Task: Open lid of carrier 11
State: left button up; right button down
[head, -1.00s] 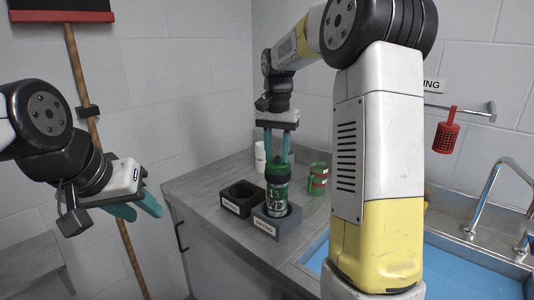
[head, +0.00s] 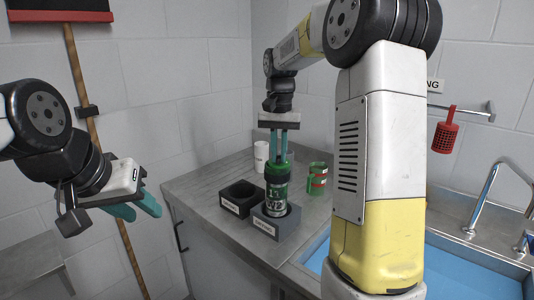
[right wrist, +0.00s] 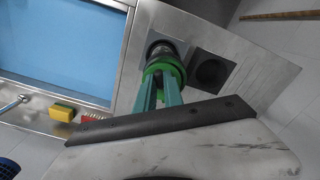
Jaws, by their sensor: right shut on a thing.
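The carrier (head: 276,197) is a green, dark-banded cylinder standing upright in a grey block holder (head: 286,228) on the counter. My right gripper (head: 280,156) points straight down over it, with its teal fingers at the carrier's green top. In the right wrist view the right gripper (right wrist: 160,84) is shut on the green lid (right wrist: 163,68) of the carrier, and the lid is at the carrier's top. The number on the carrier is too small to read. My left gripper (head: 136,207) is empty at the left, away from the counter, with its teal fingers apart.
An empty dark holder (head: 241,194) stands left of the carrier. A white cylinder (head: 261,155) and a green carrier with red bands (head: 317,178) stand behind. The blue sink basin (head: 460,270) lies to the right. The counter's left part is clear.

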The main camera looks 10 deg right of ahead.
jog(key=n, duration=0.1)
jog(key=d+n, duration=0.1)
jog(key=n, duration=0.1)
jog(key=shift+s+d+n, duration=0.15)
jog(key=shift+d+n, duration=0.15)
jog(key=d+n, duration=0.1)
jog(key=n, duration=0.1)
jog(key=shift+n, duration=0.4)
jog(key=w+d+n, duration=0.3)
jog(key=w+n, duration=0.2)
jog(key=n, duration=1.2)
jog(key=shift+w+d, duration=0.25)
jog(key=shift+d, duration=0.15)
jog(key=c, duration=1.4)
grip_release()
jog(key=shift+c, duration=0.2)
